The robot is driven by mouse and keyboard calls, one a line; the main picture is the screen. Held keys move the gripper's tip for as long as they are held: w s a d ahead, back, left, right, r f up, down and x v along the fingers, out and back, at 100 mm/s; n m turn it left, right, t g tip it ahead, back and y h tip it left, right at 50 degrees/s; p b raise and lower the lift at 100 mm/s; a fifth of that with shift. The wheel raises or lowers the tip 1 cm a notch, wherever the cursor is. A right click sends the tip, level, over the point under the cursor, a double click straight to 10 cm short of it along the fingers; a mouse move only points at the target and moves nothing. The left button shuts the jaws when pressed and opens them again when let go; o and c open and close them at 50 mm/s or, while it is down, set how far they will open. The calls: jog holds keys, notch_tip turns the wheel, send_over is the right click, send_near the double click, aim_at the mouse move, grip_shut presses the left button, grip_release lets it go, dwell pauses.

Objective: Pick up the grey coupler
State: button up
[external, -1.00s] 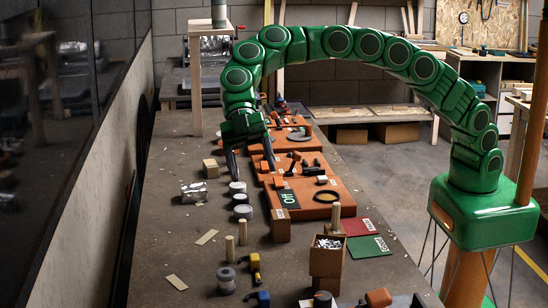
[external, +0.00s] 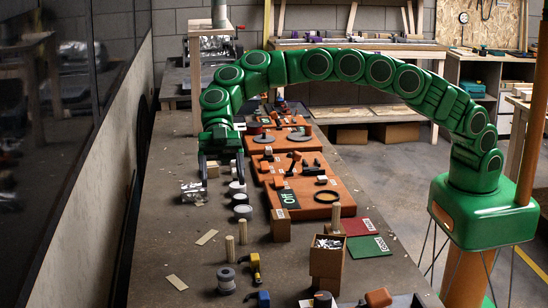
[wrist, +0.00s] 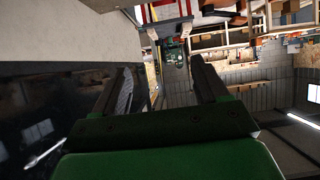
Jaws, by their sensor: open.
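My gripper (external: 222,170) is open above the left part of the long bench, fingers pointing down, with nothing seen held between them. It also shows open in the wrist view (wrist: 163,82). A ribbed grey cylinder (external: 226,281), which may be the grey coupler, stands upright at the front of the bench, well apart from my gripper. Small grey-white round pieces (external: 240,197) stand just in front of the fingers, so I cannot tell for certain which is the coupler. The wrist view shows no bench parts clearly.
Orange boards (external: 316,198) with parts lie to the right. A small box (external: 327,257) and wooden pegs (external: 243,233) stand in front. The bench's left side is mostly bare.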

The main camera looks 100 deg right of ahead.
send_near(225, 270)
jog(key=shift+s+a+f, duration=0.3)
jog(key=shift+s+a, duration=0.1)
jog(key=shift+a, duration=0.3)
jog(key=shift+w+x, duration=0.2)
jog(key=shift+x, duration=1.8)
jog(key=shift+w+x, duration=0.2)
jog(key=shift+x, duration=1.8)
jog(key=shift+d+f, duration=0.15)
jog(key=c, duration=1.1)
jog(key=shift+c, duration=0.2)
